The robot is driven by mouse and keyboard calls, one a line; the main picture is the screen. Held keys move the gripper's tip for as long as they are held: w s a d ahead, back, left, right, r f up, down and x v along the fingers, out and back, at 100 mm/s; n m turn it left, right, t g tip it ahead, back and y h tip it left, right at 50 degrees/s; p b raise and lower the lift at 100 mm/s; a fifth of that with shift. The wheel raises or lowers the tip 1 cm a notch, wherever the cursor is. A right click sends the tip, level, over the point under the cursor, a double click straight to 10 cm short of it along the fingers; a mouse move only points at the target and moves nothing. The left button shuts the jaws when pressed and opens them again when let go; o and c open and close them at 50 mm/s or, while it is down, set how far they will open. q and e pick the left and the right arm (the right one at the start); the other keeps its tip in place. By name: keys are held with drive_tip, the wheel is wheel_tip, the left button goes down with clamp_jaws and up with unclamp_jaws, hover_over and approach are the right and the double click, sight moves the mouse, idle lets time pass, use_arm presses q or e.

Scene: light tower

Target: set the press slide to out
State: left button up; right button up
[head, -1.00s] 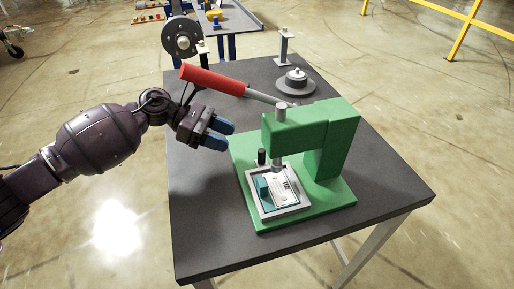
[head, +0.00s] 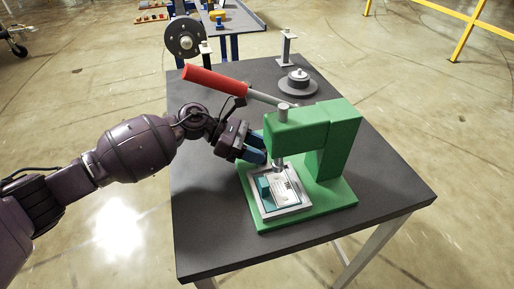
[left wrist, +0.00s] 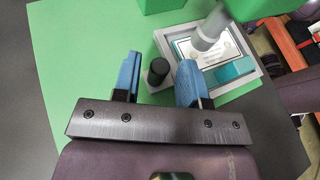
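The green press (head: 330,140) stands on the dark table with its red lever handle (head: 214,80) raised to the left. Its slide (head: 284,210), a light grey framed tray holding a white card and a teal block, sits under the ram. A black knob (left wrist: 158,70) stands at the slide's near corner in the left wrist view; in the head view my gripper hides it. My left gripper (head: 256,150) is open, its blue fingers (left wrist: 160,78) on either side of the knob with a gap on the left and the right finger close. My right gripper is not in view.
A round grey weight (head: 298,83) and a small post stand at the table's (head: 215,235) back. A dark disc (head: 185,36) is at the back left. The table's front left is clear.

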use_arm(q)
clamp_jaws()
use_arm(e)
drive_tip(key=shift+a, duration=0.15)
use_arm(q)
drive_tip(key=w+b, duration=0.2)
drive_tip(key=w+a+f, duration=0.1)
drive_tip(key=w, duration=0.1)
drive_tip(key=shift+a+b, duration=0.1)
drive_tip(key=shift+b, duration=0.3)
drive_tip(key=w+a+b, duration=0.1)
drive_tip(key=w, duration=0.2)
drive_tip(key=w+a+b, duration=0.1)
drive_tip(key=w+b, duration=0.1)
drive_tip(key=w, duration=0.1)
drive_tip(key=w+a+b, duration=0.1)
drive_tip(key=w+b, duration=0.1)
drive_tip(key=w, duration=0.1)
drive_tip(key=shift+w+r, duration=0.1)
drive_tip(key=shift+w, duration=0.1)
drive_tip(key=shift+w+a+r+b, duration=0.1)
drive_tip(key=shift+w+a+b, duration=0.05)
drive_tip(key=shift+w+b, duration=0.2)
drive_tip(key=shift+a+r, duration=0.15)
drive_tip(key=shift+r, duration=0.3)
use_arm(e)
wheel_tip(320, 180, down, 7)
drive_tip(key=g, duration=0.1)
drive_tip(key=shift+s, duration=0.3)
